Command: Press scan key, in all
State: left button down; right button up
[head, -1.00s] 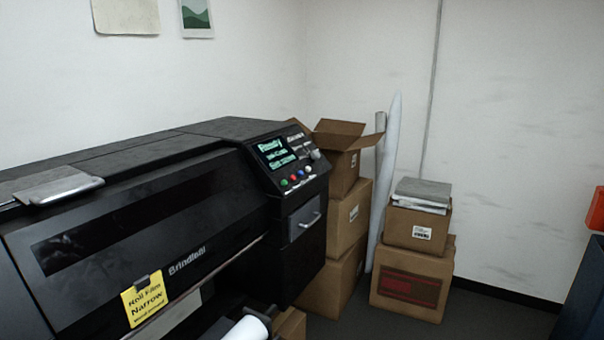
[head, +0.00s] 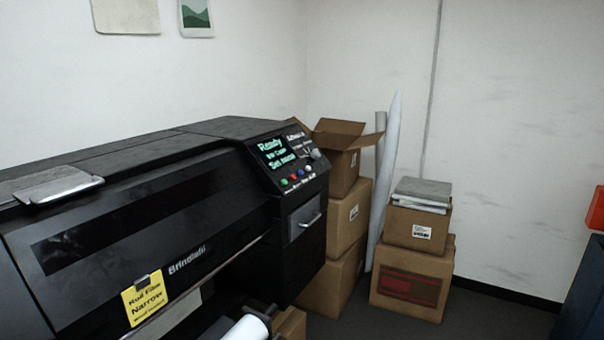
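A large black printer (head: 150,215) fills the left half of the head view. Its control panel (head: 288,165) is at the printer's right end, with a lit screen (head: 277,152) whose top line reads "Ready". Below the screen is a row of small coloured buttons (head: 296,177), including green, red, blue and white ones. The button labels are too small to read, so I cannot tell which is the scan key. Neither of my grippers is in view.
Stacked cardboard boxes (head: 347,215) stand right of the printer, the top one open. More boxes (head: 408,280) with grey flat items on top stand beside them. White rolls (head: 388,180) lean on the wall. A white roll (head: 248,328) sticks out below the printer.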

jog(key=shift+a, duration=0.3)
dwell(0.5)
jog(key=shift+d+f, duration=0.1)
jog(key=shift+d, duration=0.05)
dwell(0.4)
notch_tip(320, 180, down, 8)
jog(key=b, duration=0.8)
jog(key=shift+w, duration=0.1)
